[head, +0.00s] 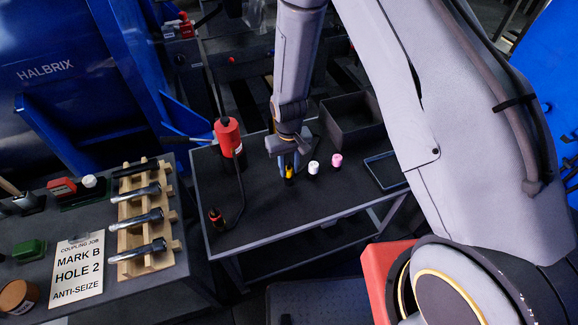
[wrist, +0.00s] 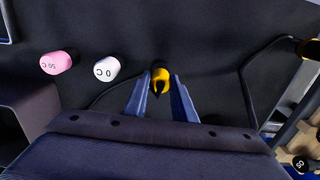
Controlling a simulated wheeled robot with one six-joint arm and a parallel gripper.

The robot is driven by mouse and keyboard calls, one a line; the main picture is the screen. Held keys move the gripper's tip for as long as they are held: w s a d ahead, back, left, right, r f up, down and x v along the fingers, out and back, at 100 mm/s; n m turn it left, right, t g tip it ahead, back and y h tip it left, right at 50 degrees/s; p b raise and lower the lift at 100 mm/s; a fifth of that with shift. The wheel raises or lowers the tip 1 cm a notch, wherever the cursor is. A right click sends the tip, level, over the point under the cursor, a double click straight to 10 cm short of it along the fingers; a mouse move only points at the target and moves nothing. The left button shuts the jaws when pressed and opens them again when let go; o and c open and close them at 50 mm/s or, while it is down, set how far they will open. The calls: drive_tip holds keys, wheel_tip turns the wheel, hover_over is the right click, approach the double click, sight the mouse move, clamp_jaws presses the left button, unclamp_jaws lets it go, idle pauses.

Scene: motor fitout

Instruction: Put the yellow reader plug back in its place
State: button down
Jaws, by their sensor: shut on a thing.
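The yellow reader plug (head: 289,171), with a dark lower end, is upright between the fingers of my gripper (head: 287,160) over the grey cart top. I cannot tell whether its lower end touches the surface. In the wrist view the yellow plug (wrist: 160,76) shows between the blue fingertips of my gripper (wrist: 160,92), which is shut on it. A white plug (head: 313,167) marked "0 C" (wrist: 106,68) and a pink plug (head: 337,160) marked "50 C" (wrist: 56,63) stand in a row beside it.
A red cylinder (head: 228,136) with a black cable stands at the cart's back left. A small red-and-black piece (head: 215,216) is at the front left. A dark bin (head: 352,122) and shallow tray (head: 383,171) lie right.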

sight(289, 168)
drive_tip(key=shift+f+b, duration=0.45)
drive_tip(key=shift+f, duration=0.45)
drive_tip(key=c, duration=1.4)
unclamp_jaws()
drive_tip(key=shift+r+b, duration=0.7)
drive_tip(key=shift+r, duration=3.2)
drive_tip(key=shift+r, duration=0.1)
drive_tip(key=s+d+r+m, duration=0.3)
drive_tip(key=s+d+r, duration=1.2)
drive_tip(key=r, duration=0.4)
drive_tip(key=shift+t, duration=0.4)
